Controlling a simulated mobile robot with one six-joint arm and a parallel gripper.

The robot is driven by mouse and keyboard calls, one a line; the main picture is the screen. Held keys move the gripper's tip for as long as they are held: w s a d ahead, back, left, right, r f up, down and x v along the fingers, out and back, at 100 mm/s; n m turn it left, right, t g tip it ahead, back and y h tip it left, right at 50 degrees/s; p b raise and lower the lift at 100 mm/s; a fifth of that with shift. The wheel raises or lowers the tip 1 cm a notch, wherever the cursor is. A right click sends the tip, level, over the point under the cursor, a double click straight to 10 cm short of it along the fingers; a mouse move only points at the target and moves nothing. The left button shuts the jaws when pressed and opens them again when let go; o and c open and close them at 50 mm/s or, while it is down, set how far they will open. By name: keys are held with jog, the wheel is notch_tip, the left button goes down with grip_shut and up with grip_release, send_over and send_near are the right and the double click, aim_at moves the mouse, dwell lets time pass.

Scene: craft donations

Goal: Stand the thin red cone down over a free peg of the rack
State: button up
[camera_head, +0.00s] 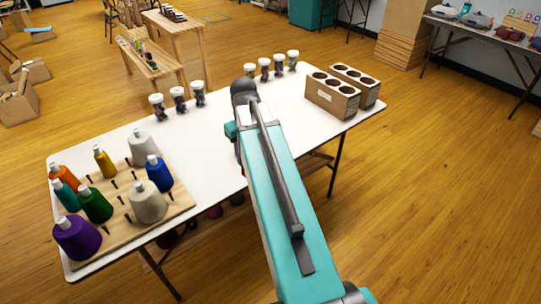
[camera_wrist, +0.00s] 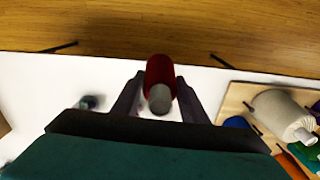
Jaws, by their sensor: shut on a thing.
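The thin red cone (camera_wrist: 159,70) is between the two fingers of my gripper (camera_wrist: 160,86) in the wrist view, its pale tip towards the camera. My gripper is shut on it above the white table; its height is unclear. In the head view my arm hides the cone and the fingers. The wooden rack (camera_head: 118,230) lies on the table's left end, holding several cones on dark pegs. Several bare pegs show among them, one near the middle (camera_head: 115,183). The rack also shows at the right of the wrist view (camera_wrist: 238,98), to the right of my gripper.
On the rack stand purple (camera_head: 76,238), green (camera_head: 95,205), blue (camera_head: 158,174), cream (camera_head: 148,203), yellow (camera_head: 104,164) and other cones. Lidded jars (camera_head: 179,98) line the table's (camera_head: 200,140) far edge. Cardboard holders (camera_head: 332,98) stand at the right. The table between rack and arm is clear.

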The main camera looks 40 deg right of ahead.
jog(key=w+a+r+n, duration=0.1)
jog(key=w+a+n, duration=0.2)
jog(key=a, duration=0.8)
jog(key=w+a+r+n, duration=0.2)
jog(key=w+a, duration=0.4)
jog(key=a, duration=0.5)
jog(key=shift+w+n, duration=0.35)
jog(key=shift+n, duration=0.45)
jog(key=shift+f, duration=0.1)
